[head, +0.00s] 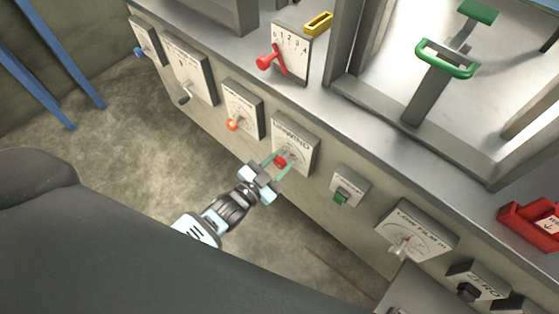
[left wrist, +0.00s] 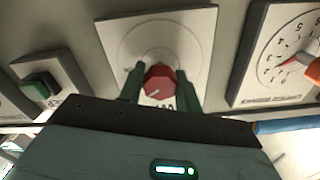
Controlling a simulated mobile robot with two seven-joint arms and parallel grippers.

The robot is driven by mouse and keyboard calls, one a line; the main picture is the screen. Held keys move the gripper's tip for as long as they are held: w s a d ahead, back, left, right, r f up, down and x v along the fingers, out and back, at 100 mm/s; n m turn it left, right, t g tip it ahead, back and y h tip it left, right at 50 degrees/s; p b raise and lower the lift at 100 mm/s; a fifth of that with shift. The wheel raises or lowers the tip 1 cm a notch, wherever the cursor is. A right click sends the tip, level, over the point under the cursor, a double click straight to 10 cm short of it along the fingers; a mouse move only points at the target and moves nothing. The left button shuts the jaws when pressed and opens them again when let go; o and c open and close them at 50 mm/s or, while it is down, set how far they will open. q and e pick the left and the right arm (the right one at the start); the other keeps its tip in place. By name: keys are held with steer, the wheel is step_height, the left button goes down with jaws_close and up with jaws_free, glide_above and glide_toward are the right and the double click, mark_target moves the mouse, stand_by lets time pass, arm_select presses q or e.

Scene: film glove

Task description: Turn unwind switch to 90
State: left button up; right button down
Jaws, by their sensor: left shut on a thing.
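The unwind switch is a grey panel marked UNWIND (head: 294,137) with a red knob (head: 280,161), on the front face of the machine. In the head view my left gripper (head: 278,165) reaches the knob from below, with its green fingers on either side of it. The left wrist view shows the same panel (left wrist: 195,25) and the red knob (left wrist: 159,85) between the two fingers. The gripper is shut on the knob. A pale mark shows on the knob's face. The dial's numbers are too small or hidden to read. My right gripper is not in view.
An orange-knobbed dial (head: 243,108) sits left of the unwind panel, and a small green switch (head: 342,196) sits right of it. Further right is a low-film dial (head: 417,230). A red lever (head: 268,62) stands on the ledge above. The floor in front is clear.

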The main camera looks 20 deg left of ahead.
arm_select(q)
steer(key=m, duration=0.4)
steer(key=shift+m, duration=1.1)
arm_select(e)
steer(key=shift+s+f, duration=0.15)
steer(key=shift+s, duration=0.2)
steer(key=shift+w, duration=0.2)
arm_select(q)
steer(key=o, duration=1)
steer(key=shift+c, duration=0.2)
steer(key=v, duration=0.7)
steer(key=shift+s+p, duration=0.4)
steer(key=shift+p, duration=0.05)
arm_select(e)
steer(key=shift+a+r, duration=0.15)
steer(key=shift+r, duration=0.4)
arm_select(q)
steer(key=shift+a, duration=0.1)
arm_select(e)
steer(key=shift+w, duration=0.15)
